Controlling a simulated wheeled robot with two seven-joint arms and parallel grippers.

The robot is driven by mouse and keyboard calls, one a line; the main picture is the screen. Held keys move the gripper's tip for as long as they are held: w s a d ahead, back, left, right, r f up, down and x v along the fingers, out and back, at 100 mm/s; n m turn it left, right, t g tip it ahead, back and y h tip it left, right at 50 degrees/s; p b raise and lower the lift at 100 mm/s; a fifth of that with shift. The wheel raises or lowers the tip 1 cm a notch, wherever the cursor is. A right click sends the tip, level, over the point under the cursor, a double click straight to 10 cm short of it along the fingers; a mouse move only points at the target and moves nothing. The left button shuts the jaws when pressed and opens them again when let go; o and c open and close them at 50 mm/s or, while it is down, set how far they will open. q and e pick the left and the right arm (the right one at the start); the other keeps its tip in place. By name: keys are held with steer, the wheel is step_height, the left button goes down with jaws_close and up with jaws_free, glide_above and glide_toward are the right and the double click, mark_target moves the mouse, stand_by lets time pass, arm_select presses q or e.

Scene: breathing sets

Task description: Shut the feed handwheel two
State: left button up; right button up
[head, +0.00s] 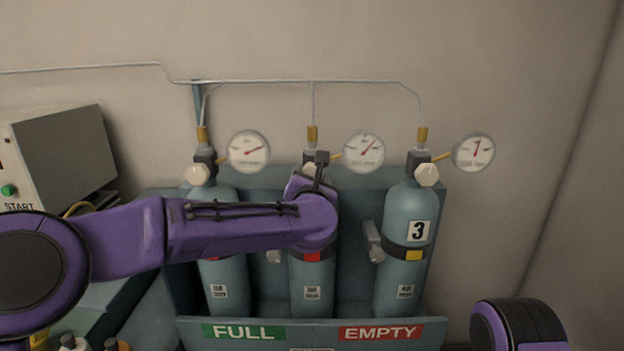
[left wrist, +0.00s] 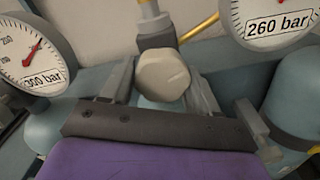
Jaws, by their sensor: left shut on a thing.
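Feed handwheel two is the pale faceted knob on the middle cylinder's valve, large in the left wrist view (left wrist: 163,75). In the head view it is mostly hidden behind my left gripper (head: 318,168). The middle cylinder (head: 312,280) is blue, upright, with a red tag on its dark strap. In the left wrist view my left gripper (left wrist: 163,88) has one finger on each side of the knob and is shut on it. The middle gauge (head: 364,152) is to the right of its valve; it reads 260 bar in the left wrist view (left wrist: 275,25). My right gripper is out of view.
The left handwheel (head: 197,174) and right handwheel (head: 427,174) flank the middle one. The left gauge (head: 249,151) and right gauge (head: 474,153) stick out beside them. A thin pipe (head: 290,81) runs above. A rack with FULL and EMPTY labels (head: 380,332) holds the cylinders.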

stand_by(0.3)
arm_select(q)
steer(key=o, duration=1)
steer(key=shift+c, duration=0.2)
steer(key=shift+s, duration=0.1)
steer(key=s+b, duration=0.4)
steer(key=s, duration=0.6)
steer(key=shift+s, duration=0.15)
